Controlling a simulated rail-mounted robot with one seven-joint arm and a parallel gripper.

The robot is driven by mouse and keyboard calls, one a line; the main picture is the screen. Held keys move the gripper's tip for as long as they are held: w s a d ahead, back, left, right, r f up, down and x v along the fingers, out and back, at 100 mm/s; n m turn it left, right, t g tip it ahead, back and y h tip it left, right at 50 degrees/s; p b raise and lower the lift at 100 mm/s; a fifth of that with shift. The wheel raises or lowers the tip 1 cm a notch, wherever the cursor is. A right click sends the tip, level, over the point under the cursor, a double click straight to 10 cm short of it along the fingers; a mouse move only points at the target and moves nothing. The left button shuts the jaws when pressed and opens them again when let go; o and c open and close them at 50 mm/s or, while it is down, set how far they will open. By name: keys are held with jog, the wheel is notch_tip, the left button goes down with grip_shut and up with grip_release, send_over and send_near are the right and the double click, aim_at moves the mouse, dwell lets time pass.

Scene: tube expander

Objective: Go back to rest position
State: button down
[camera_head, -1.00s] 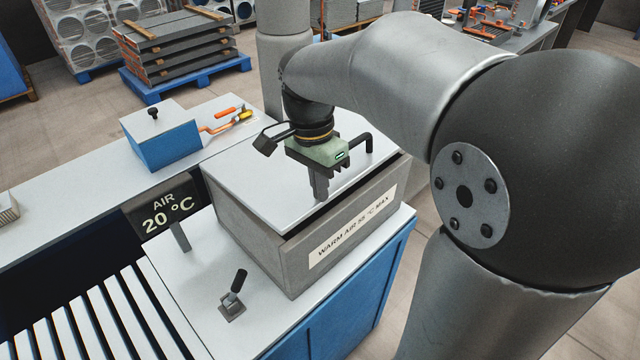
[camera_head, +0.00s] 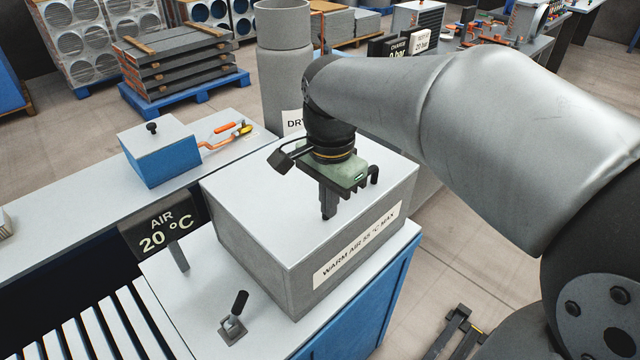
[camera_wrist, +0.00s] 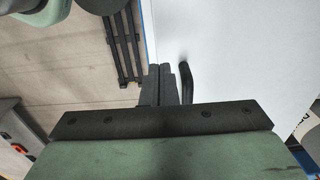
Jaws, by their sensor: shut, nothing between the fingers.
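My gripper (camera_head: 327,214) points down over the white lid of the grey warm-air box (camera_head: 248,255). Its fingers are shut together with nothing between them; I cannot tell whether the tips touch the lid. In the wrist view the closed fingers (camera_wrist: 166,72) show beside the lid's black bent handle (camera_wrist: 187,80), apart from it as far as I can see. The handle (camera_head: 374,173) also shows just right of my gripper in the head view. The white lid (camera_head: 265,200) lies flat on the box with no gap visible at the front.
A black lever (camera_head: 236,305) stands on the bench left of the box. A blue box (camera_head: 160,150), the air sign (camera_head: 160,228) and a roller conveyor (camera_head: 95,325) are at left. A grey cylinder (camera_head: 284,70) stands behind. Open floor (camera_head: 475,245) lies right.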

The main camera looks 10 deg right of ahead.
notch_tip(320, 180, up, 8)
jog(key=s+d+f+n, duration=0.2)
jog(key=s+f+n, duration=0.3)
jog(key=f, duration=0.4)
jog(key=s+d+f+n, duration=0.2)
jog(key=s+f+n, duration=0.4)
jog(key=f, duration=0.4)
jog(key=shift+s+f+n, duration=0.2)
jog(key=shift+s+n, duration=0.1)
jog(key=shift+s, duration=0.5)
